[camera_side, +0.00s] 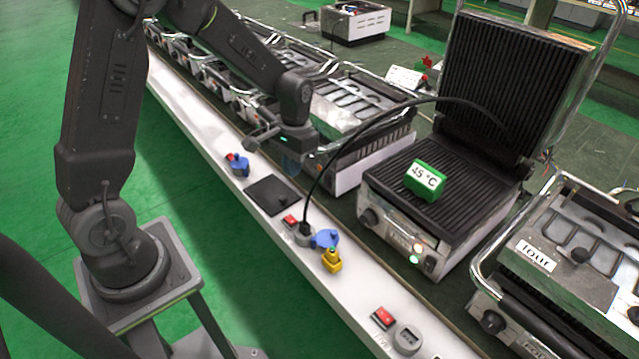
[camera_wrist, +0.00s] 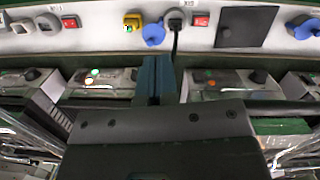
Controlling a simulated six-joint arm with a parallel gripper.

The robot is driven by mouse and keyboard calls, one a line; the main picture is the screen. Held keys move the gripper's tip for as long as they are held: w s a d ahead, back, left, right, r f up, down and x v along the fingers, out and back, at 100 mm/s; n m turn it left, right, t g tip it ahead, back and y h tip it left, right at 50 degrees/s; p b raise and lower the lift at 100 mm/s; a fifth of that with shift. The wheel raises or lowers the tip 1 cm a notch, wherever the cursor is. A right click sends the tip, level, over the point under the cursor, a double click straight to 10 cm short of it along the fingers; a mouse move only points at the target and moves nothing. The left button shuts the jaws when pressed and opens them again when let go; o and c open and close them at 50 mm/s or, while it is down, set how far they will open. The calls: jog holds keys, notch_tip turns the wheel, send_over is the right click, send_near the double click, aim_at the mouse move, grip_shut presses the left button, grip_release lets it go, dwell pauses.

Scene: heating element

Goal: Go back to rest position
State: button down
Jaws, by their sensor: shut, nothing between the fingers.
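My gripper (camera_side: 291,166) hangs above the row of grills, just past the white rail and beyond the black square plate (camera_side: 271,195). In the wrist view, its fingers (camera_wrist: 155,80) are shut together and empty, with the rail beyond them. The arm reaches out from the left with its elbow high. The open contact grill (camera_side: 440,190) stands to the right of my gripper, with a green block marked 45 °C (camera_side: 425,181) on its lower plate. A black cable (camera_side: 322,166) arches from the rail over to this grill.
The white rail (camera_side: 352,298) carries red switches (camera_side: 383,318), blue plugs (camera_side: 326,239), a yellow device (camera_side: 331,260) and a grey socket (camera_side: 407,339). Another grill (camera_side: 575,262) stands at the right. Several grills line the back left. The green floor (camera_side: 60,170) is open at left.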

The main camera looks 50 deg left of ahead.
jog(key=s+d+r+m+t, duration=0.1)
jog(key=s+d+r+t, duration=0.2)
jog(key=s+r, duration=0.5)
jog(key=s+d+r+m+t, duration=0.1)
jog(key=s+d+r+t, duration=0.3)
jog(key=s+r, duration=0.4)
notch_tip(320, 180, up, 3)
jog(key=shift+s+d+f, duration=0.1)
jog(key=shift+s+d, duration=0.1)
jog(key=shift+d, duration=0.35)
